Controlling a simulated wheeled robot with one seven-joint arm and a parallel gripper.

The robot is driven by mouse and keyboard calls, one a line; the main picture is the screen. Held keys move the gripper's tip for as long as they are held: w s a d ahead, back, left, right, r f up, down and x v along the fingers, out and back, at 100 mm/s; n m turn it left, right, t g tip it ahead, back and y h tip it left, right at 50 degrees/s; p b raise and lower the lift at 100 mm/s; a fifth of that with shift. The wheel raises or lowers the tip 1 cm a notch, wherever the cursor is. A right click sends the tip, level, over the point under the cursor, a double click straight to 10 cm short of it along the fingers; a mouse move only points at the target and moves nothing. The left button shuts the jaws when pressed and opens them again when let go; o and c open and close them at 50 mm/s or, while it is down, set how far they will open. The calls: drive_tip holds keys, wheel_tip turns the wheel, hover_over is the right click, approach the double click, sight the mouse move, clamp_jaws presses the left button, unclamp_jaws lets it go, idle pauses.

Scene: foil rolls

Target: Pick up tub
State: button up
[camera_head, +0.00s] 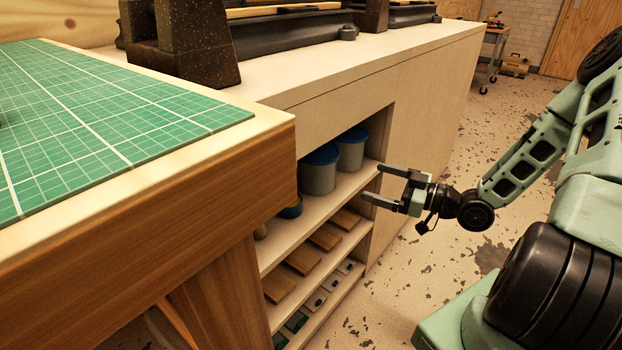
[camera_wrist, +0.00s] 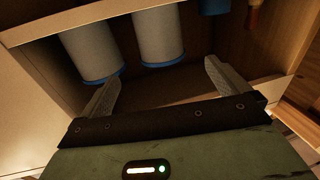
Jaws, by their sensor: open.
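Two grey tubs with blue lids stand side by side on the upper shelf of the cabinet. In the head view, the nearer tub (camera_head: 319,175) is left of the farther tub (camera_head: 351,152). In the wrist view they hang from the top, one tub (camera_wrist: 90,50) at left and one tub (camera_wrist: 160,38) at centre, lids downward in that picture. My gripper (camera_head: 373,182) is open and empty at the shelf's open front, right of the tubs and apart from them. Its two fingers also show in the wrist view (camera_wrist: 161,74), pointing into the shelf space.
Lower shelves hold wooden blocks (camera_head: 325,237) and small dark items. A wooden table with a green cutting mat (camera_head: 100,110) stands at left. The floor (camera_head: 400,275) before the cabinet is clear.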

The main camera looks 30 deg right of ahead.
sight(335, 170)
drive_tip(key=b+x, duration=0.2)
drive_tip(key=x, duration=0.9)
drive_tip(key=shift+a+b, duration=0.15)
drive_tip(key=shift+b, duration=0.2)
drive_tip(key=b+x, duration=0.2)
drive_tip(key=x, duration=0.2)
drive_tip(key=shift+w, duration=0.1)
drive_tip(key=shift+w+a, duration=0.25)
drive_tip(key=shift+w, duration=0.3)
drive_tip(key=c, duration=0.7)
